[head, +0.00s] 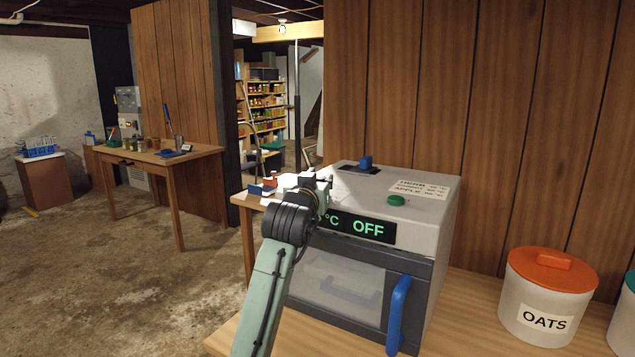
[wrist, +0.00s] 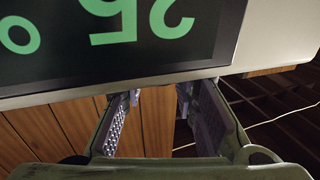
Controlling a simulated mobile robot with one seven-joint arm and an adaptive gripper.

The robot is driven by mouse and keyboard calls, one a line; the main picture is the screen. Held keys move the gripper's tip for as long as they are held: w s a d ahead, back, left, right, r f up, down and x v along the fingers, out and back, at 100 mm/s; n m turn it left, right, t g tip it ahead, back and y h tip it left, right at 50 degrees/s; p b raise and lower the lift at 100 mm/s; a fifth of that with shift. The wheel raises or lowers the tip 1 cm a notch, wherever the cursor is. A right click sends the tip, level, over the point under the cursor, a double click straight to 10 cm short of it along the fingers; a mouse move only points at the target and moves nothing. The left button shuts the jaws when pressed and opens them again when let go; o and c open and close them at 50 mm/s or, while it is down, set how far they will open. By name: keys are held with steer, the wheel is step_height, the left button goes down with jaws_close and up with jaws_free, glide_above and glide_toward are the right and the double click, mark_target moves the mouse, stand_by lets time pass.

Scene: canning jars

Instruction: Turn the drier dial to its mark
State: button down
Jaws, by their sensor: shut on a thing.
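The drier (head: 425,190) is a pale box with a dark front, standing on a wooden counter. Its black display (head: 368,227) reads "OFF" in green, with a temperature partly covered by my arm. The display shows upside down in the wrist view (wrist: 60,55), with "25" legible. My gripper (head: 318,184) is at the drier's upper left front corner. In the wrist view its two fingers (wrist: 158,100) stand some way apart at the drier's edge, closed on the dial. The dial itself and its mark are hidden from me in both views.
A green knob (head: 397,200), a blue knob (head: 365,161) and a label card (head: 418,187) are on the drier's top. A blue door handle (head: 398,315) sticks out in front. An OATS canister (head: 545,300) stands to the right. A wood-panelled wall (head: 480,110) rises close behind.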

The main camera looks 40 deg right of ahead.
steer(key=shift+s+d+n+t+y, duration=0.15)
steer(key=shift+n+t+y, duration=0.8)
steer(key=shift+y, duration=0.2)
steer(key=shift+s+d+n+t+y, duration=0.1)
steer(key=shift+n+t+y, duration=0.85)
steer(key=shift+y, duration=0.2)
steer(key=c, duration=1.2)
jaws_free()
steer(key=shift+c, duration=0.2)
steer(key=v, duration=1.2)
